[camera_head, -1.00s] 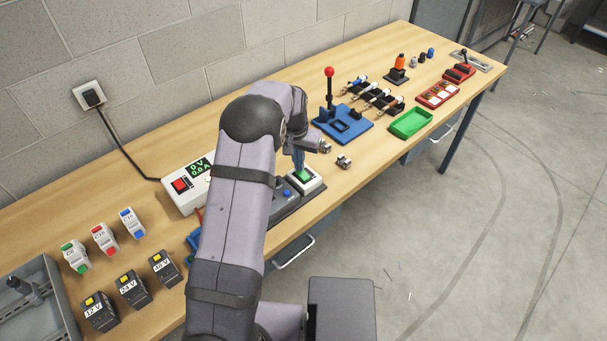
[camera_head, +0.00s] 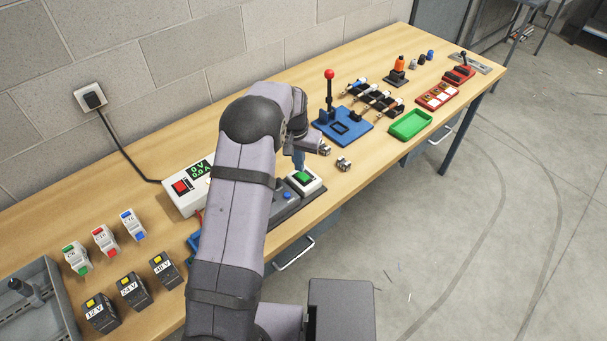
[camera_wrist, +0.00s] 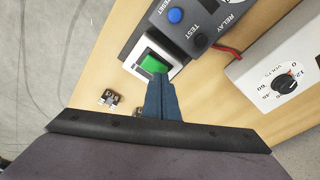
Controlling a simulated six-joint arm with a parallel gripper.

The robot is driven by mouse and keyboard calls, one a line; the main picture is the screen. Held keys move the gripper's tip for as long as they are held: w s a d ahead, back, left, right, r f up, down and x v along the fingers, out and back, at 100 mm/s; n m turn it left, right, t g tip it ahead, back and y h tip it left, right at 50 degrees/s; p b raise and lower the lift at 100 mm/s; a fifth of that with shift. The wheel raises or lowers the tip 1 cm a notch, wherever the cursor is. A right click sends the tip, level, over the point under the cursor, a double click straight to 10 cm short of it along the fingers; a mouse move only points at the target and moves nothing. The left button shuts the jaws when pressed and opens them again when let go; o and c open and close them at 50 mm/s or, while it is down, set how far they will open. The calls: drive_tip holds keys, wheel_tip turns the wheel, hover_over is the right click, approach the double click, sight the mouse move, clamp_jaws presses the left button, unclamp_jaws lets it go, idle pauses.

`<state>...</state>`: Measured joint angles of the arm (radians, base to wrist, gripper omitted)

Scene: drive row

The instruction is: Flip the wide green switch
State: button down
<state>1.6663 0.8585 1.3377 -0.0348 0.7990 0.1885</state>
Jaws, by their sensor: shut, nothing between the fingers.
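The wide green switch (camera_head: 304,177) sits in a white square housing (camera_head: 316,184) at the right end of a dark grey panel near the bench's front edge. It also shows in the wrist view (camera_wrist: 152,64), upper middle. My gripper (camera_head: 298,164) is shut and empty, its blue fingers pointing down beside the switch. In the wrist view the closed fingertips (camera_wrist: 158,78) overlap the near edge of the green rocker; I cannot tell whether they touch it. My arm covers much of the panel in the head view.
A blue button (camera_head: 287,195) is beside the switch on the panel. A white power supply (camera_head: 186,187) stands to the left. Small metal connectors (camera_head: 344,164) lie to the right, before a blue lever base (camera_head: 352,136). A green tray (camera_head: 410,124) is farther right.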

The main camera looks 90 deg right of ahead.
sight(299, 174)
wheel_tip(299, 174, up, 6)
drive_tip(key=p, duration=0.3)
drive_tip(key=shift+f, duration=0.2)
idle(0.5)
